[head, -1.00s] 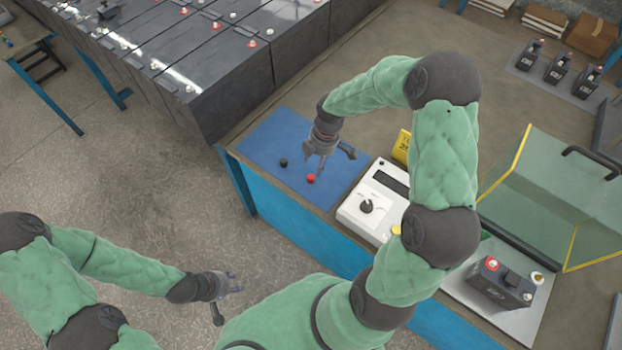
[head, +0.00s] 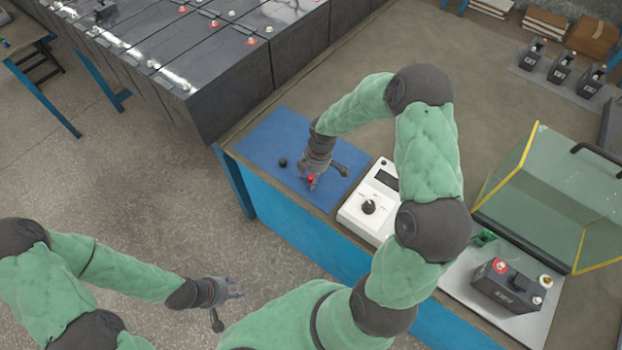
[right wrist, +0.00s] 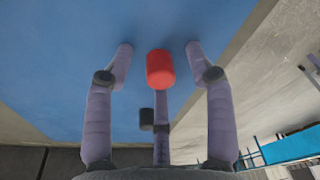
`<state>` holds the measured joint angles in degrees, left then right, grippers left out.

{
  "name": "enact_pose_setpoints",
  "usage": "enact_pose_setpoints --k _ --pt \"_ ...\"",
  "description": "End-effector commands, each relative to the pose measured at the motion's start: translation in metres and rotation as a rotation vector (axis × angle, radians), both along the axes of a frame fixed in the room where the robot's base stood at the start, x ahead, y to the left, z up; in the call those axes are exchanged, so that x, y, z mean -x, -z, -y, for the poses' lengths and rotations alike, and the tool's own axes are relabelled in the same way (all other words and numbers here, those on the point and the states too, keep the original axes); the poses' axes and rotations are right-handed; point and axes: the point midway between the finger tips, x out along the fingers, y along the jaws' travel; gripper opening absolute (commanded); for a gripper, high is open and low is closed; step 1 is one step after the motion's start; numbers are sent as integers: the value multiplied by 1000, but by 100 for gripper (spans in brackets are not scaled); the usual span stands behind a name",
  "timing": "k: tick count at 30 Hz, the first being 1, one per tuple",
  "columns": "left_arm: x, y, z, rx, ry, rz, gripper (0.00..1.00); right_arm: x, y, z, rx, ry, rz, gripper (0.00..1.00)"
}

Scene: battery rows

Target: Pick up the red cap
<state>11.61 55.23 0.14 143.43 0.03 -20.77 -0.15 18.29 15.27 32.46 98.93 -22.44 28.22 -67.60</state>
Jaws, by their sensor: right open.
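The red cap (head: 311,178) is on the blue mat (head: 262,140) on the workbench. In the right wrist view the red cap (right wrist: 160,70) lies between the spread fingers of my right gripper (right wrist: 160,62), with gaps to the side fingers. My right gripper (head: 312,180) is open, low over the mat at the cap. A black cap (head: 283,162) stands on the mat to the left; it also shows in the right wrist view (right wrist: 147,118). My left gripper (head: 232,290) is away from the bench, over the floor; its fingers look spread and empty.
A white meter (head: 362,212) stands right of the mat. Farther right are a black battery (head: 508,288) on a pale plate and a clear hinged cover (head: 555,200). Large dark battery cells (head: 240,85) stand at the back left. The mat's left part is free.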

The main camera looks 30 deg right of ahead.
Motion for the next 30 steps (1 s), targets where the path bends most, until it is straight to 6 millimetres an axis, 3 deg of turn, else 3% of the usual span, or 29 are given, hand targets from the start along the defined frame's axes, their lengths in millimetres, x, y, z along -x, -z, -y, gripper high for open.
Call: enact_pose_setpoints --k 1,4,6,20,27,30 --pt "0 0 0 0 0 0 40 0 0 0 0 0 0 47" --pt "0 0 0 0 0 0 40 0 0 0 0 0 0 22" --pt "0 0 0 0 0 0 40 0 0 0 0 0 0 12" --pt "0 -3 0 0 0 0 40 0 -5 0 0 0 0 12" --pt "0 -19 0 0 0 0 40 0 -35 0 0 -1 1 12" --pt "0 -25 0 0 0 0 40 13 -51 -1 0 -1 1 12"
